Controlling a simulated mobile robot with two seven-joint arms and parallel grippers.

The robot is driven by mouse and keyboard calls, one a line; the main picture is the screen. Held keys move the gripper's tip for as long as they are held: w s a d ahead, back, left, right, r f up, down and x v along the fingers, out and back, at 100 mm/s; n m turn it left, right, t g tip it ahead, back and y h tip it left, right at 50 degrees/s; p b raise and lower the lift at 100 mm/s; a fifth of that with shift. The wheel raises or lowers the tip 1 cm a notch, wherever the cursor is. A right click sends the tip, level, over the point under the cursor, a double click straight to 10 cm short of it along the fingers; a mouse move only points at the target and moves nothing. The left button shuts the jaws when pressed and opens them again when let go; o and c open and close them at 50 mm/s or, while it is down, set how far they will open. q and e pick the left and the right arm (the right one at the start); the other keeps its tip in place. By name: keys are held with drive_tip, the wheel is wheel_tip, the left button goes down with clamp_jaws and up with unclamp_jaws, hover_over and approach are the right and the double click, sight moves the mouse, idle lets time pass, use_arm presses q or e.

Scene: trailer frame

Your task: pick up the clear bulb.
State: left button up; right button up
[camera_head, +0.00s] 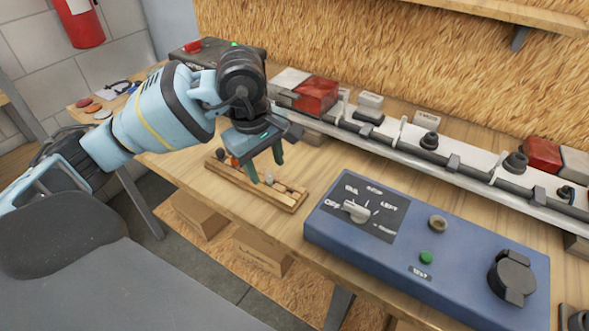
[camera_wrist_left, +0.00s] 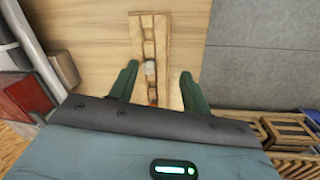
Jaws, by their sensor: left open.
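A narrow wooden tray (camera_head: 245,188) with a row of compartments lies on the workbench; it also shows in the left wrist view (camera_wrist_left: 170,28). A small pale, whitish piece, which looks like the clear bulb (camera_head: 268,179), sits in a middle compartment; it also shows in the left wrist view (camera_wrist_left: 150,67). My left gripper (camera_head: 266,170) is open and points down over the tray. In the left wrist view its fingers (camera_wrist_left: 158,70) stand on either side of the tray, with the pale bulb between them, nearer the left finger. The gripper looks empty. My right gripper is not in view.
A blue test box (camera_head: 400,262) with a dial, green button and black round cap stands right of the tray. A long light bar (camera_head: 400,140) with red lenses runs behind. An orange piece (camera_head: 234,162) is in the tray's left end. The bench's front edge is close to the tray.

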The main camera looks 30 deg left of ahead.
sight(268, 173)
use_arm(q)
drive_tip(key=shift+t+y, duration=0.3)
drive_tip(key=shift+y, duration=0.3)
drive_tip(key=shift+w+a+f, duration=0.3)
drive_tip(key=shift+w+f, duration=0.2)
drive_tip(key=shift+f, duration=0.5)
drive_tip(key=shift+w+a+f, duration=0.3)
drive_tip(key=shift+w+f, duration=0.25)
drive_tip(key=shift+f, duration=0.5)
drive_tip(key=shift+w+a+f, duration=0.3)
drive_tip(key=shift+w+f, duration=0.2)
drive_tip(key=shift+f, duration=0.5)
drive_tip(key=c, duration=0.8)
